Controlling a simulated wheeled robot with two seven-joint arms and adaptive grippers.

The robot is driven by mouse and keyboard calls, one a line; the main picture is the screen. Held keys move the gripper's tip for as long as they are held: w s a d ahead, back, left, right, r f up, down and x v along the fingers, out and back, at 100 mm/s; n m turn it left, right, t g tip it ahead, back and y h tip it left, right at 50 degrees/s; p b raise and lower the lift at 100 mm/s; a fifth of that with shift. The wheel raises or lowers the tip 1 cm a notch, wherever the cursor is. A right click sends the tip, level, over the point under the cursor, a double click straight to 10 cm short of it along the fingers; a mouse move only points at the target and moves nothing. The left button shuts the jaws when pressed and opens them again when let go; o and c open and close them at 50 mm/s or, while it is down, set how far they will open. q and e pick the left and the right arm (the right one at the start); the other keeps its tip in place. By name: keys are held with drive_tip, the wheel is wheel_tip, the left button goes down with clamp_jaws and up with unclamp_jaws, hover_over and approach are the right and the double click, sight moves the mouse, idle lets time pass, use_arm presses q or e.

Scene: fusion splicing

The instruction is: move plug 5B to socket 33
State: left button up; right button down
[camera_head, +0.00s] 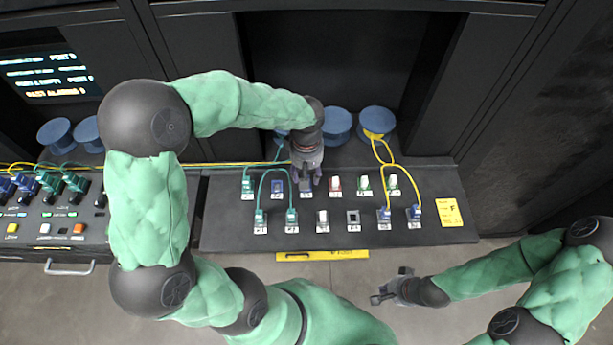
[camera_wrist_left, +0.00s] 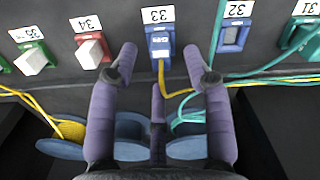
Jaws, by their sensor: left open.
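Socket 33 (camera_wrist_left: 158,15) carries a white number card in the left wrist view. A blue plug (camera_wrist_left: 160,42) with a yellow cable is seated there; the marking on it is too small to read, so I cannot confirm it as 5B. My left gripper (camera_wrist_left: 160,58) is open, with one purple finger on each side of the plug. Both fingers look apart from it. In the head view my left gripper (camera_head: 305,172) is over the back row and largely hides this socket. My right gripper (camera_head: 389,285) is open and empty in front of the panel.
Socket 32 (camera_wrist_left: 232,37) is empty beside it, and a red socket 34 (camera_wrist_left: 92,48) holds a white piece. Green plugs and two blue plugs (camera_head: 384,214) with cables stand elsewhere on the panel (camera_head: 230,236). Blue spools (camera_head: 377,121) stand behind. A yellow card (camera_head: 449,212) lies right.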

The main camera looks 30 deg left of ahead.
use_arm(q)
wheel_tip(320, 180, up, 9)
idle(0.3)
